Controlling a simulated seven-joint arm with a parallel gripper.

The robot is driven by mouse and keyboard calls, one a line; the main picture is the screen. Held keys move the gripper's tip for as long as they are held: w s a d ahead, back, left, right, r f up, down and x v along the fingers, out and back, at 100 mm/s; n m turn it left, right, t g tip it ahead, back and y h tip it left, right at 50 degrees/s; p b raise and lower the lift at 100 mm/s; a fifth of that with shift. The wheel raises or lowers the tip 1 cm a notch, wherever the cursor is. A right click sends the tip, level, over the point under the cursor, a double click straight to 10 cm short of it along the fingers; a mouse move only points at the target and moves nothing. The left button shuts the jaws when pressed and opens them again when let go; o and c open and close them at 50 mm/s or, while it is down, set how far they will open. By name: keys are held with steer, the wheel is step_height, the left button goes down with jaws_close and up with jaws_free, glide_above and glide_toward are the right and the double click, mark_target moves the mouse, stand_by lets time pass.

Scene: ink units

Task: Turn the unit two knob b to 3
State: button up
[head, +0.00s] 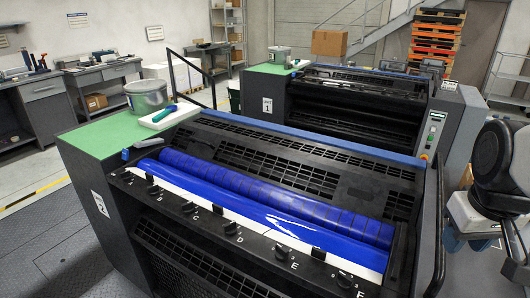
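Unit two is the near dark machine, with a "2" label (100,204) on its left end. A row of small black knobs runs along its front ledge, with letters beside them. Knob b (153,190) appears to be the second from the left. It is too small to read its pointer or setting. My gripper is not in view; a dark arm link of mine shows at the right edge, apart from the knobs.
Blue ink (270,232) lies along the roller behind the knobs. A grey bucket (146,97) and a green-handled tool (165,113) on a white pad (166,120) sit on the green top (100,137). Unit one (350,105) stands behind. A black rail (437,240) stands at right.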

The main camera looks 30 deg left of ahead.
steer(key=w+a+r+n+g, duration=0.1)
steer(key=w+a+n, duration=0.5)
steer(key=a, duration=0.8)
steer(key=w+a+r+n, duration=0.1)
steer(key=w+a+n, duration=0.45)
steer(key=a, duration=0.75)
steer(key=n+g, duration=0.1)
steer(key=n, duration=1.3)
glide_above(153, 186)
step_height(153, 186, down, 12)
steer(key=shift+f, duration=0.2)
steer(key=shift+a, duration=0.15)
steer(key=shift+f, duration=0.15)
steer(key=shift+f, duration=3.8)
